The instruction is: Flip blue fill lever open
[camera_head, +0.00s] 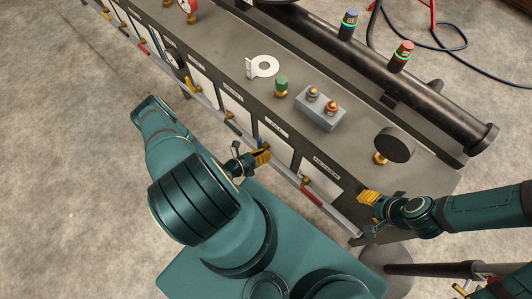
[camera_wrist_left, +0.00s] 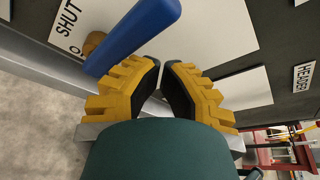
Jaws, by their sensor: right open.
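The blue lever (camera_wrist_left: 135,38) shows large in the left wrist view, slanting from a brass pivot (camera_wrist_left: 94,43) beside a white "SHUT" label (camera_wrist_left: 68,20). My right gripper (camera_head: 368,197) is open near the bench's right front corner.
The rail carries several coloured levers, including a red one (camera_head: 312,198) and a yellow one (camera_head: 189,85). A grey box (camera_head: 320,112) with two knobs, a green knob (camera_head: 282,86) and a white spool-like part (camera_head: 264,66) stand on the bench. A dark pipe (camera_head: 440,104) runs behind.

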